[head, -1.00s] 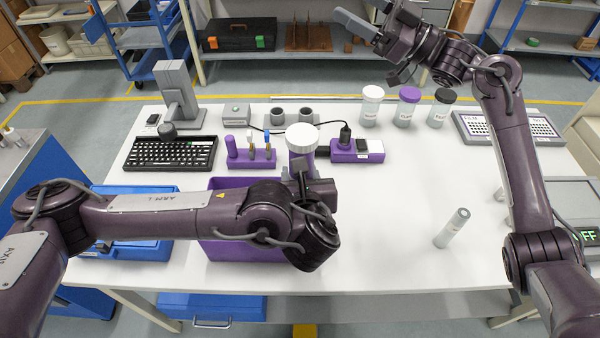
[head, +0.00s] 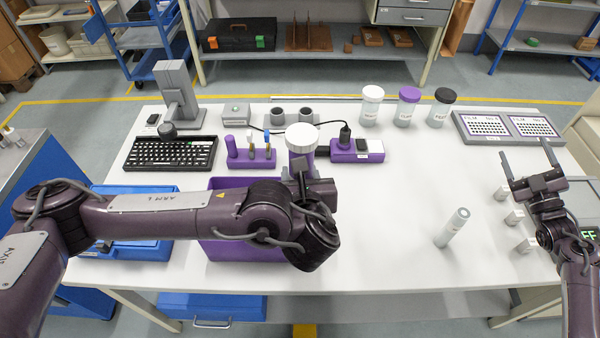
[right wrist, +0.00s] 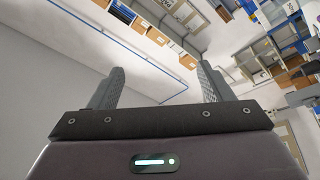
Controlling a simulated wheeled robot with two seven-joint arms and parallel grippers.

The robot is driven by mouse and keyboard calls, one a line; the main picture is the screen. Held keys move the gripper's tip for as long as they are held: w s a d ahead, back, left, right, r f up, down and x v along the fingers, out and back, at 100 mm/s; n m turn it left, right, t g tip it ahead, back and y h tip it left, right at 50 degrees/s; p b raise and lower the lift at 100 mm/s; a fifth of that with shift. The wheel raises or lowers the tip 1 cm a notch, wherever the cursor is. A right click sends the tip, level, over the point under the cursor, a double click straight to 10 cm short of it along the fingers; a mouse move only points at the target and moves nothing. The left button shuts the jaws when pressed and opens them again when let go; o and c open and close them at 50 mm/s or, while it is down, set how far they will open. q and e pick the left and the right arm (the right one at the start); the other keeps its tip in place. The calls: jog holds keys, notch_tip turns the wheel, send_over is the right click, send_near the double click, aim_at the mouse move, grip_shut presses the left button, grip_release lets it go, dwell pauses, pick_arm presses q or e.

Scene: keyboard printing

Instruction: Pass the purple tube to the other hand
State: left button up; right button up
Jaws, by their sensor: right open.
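A purple tube (head: 301,161) with a wide white cap stands upright in my left gripper (head: 304,182), above the middle of the table. The left fingers seem closed around its lower part, which the gripper partly hides. My right gripper (head: 527,160) is open and empty at the right side of the table, well apart from the tube. In the right wrist view its two fingers (right wrist: 160,88) stand apart with nothing between them.
A small rack (head: 252,162) with several tubes, a purple-based device (head: 343,156) and a keyboard (head: 171,154) lie left and behind. Three lidded jars (head: 405,108) stand at the back.

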jog(key=s+d+f+n+g+h, duration=0.15)
jog(key=s+d+f+h, duration=0.25)
jog(key=s+d, duration=0.6)
jog(key=s+d+f+n+g+h, duration=0.15)
jog(key=s+d+f+h, duration=0.45)
jog(key=s, duration=0.6)
jog(key=s+d+f+m+g, duration=0.1)
jog(key=s+f+m+g, duration=0.1)
jog(key=s+f+g, duration=0.5)
jog(key=s+a+f+m+g+y, duration=0.2)
jog(key=a+f+m, duration=0.1)
jog(key=a+f, duration=0.85)
jog(key=s+a+f+m+g+y, duration=0.25)
jog(key=a+f, duration=0.55)
jog(key=f, duration=0.7)
jog(key=s+a+f+m+g+y, duration=0.1)
jog(key=s+a+f+g, duration=0.1)
jog(key=a, duration=0.8)
jog(key=s+a+f+m+g+y, duration=0.1)
jog(key=s+a+f, duration=0.3)
jog(key=a, duration=0.6)
jog(key=s+a+f+m+g+y, duration=0.1)
jog(key=s+a+f+g+y, duration=0.1)
jog(key=a+f, duration=0.4)
jog(key=s+a+g, duration=0.1)
jog(key=a, duration=0.3)
jog(key=shift+s+a+f, duration=0.15)
jog(key=shift+a, duration=0.05)
